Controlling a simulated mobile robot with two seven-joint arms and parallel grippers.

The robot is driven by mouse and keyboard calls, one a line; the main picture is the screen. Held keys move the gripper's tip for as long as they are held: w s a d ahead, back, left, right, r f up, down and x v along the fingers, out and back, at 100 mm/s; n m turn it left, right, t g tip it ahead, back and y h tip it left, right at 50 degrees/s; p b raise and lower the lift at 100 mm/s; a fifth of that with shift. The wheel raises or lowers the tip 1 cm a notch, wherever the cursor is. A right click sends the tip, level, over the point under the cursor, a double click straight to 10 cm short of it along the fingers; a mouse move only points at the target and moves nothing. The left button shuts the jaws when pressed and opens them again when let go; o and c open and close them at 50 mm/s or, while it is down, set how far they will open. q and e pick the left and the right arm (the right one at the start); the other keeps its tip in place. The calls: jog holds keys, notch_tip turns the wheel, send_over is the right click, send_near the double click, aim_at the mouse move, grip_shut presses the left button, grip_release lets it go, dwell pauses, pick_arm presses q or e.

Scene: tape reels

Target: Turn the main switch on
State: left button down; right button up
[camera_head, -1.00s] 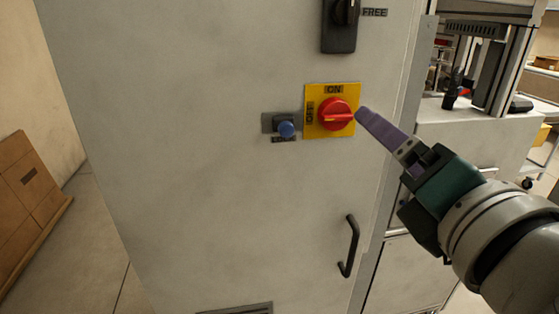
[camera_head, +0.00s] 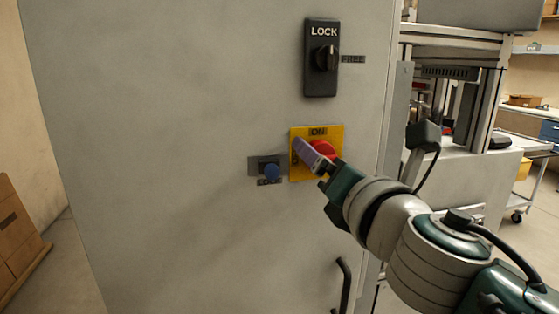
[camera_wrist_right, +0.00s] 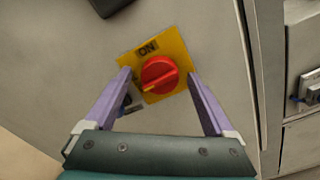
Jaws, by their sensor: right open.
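The main switch is a red rotary knob (camera_head: 326,149) on a yellow plate (camera_head: 336,131) marked ON at the top, on the grey cabinet front. In the right wrist view the knob (camera_wrist_right: 158,74) shows a pale pointer mark directed left and slightly down, away from ON. My right gripper (camera_head: 311,153) is in front of the plate and hides part of it. In the wrist view its two purple fingers are open, one on each side of the knob, with gaps between. Whether the tips reach the knob's depth I cannot tell. My left gripper is not in view.
A black LOCK/FREE selector (camera_head: 321,58) is above. A black door handle (camera_head: 343,286) is below. A bench with metal framing stands right of the cabinet (camera_head: 180,130).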

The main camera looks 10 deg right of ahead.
jog(key=c, duration=1.4)
